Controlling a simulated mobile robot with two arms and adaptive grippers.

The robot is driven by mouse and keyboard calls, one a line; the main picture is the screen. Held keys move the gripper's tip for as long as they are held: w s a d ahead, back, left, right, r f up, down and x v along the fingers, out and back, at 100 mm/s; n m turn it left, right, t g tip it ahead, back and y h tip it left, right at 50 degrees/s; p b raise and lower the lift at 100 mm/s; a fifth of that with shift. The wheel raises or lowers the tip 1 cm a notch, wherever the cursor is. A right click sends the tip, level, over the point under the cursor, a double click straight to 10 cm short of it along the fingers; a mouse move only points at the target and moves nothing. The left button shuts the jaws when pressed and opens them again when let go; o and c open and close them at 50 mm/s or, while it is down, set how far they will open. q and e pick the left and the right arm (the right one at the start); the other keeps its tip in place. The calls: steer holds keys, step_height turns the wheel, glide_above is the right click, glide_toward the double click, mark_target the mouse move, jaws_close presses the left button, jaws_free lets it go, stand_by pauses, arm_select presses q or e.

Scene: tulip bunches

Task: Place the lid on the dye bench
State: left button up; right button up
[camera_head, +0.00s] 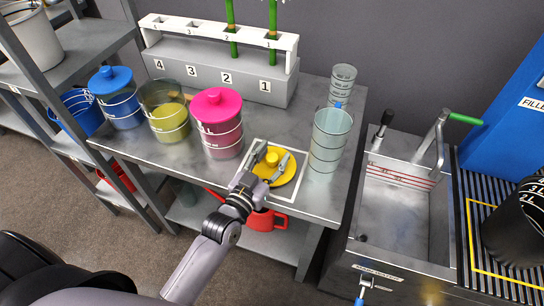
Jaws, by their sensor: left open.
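The yellow lid (289,174), round with a knob on top, lies flat inside a white outlined square (302,188) on the grey dye bench (337,199). My left gripper (270,157) is over the lid, its fingers apart on either side of the knob. It is open, and the fingers hide part of the lid. On the bench, a clear jar with yellow contents (169,122) stands without a lid, between a blue-lidded jar (123,108) and a pink-lidded jar (222,136). My right gripper is not in view.
Two clear measuring vessels stand right of the lid, the nearer one (328,145) close to it. A numbered rack (218,75) with green stems lines the back. A metal sink (401,212) is to the right, shelves (85,45) to the left.

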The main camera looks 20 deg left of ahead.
arm_select(q)
steer(key=s+a+p, duration=0.2)
steer(key=s+p, duration=0.1)
steer(key=s, duration=0.8)
steer(key=shift+s, duration=0.4)
steer(key=shift+a, duration=0.1)
stand_by(0.7)
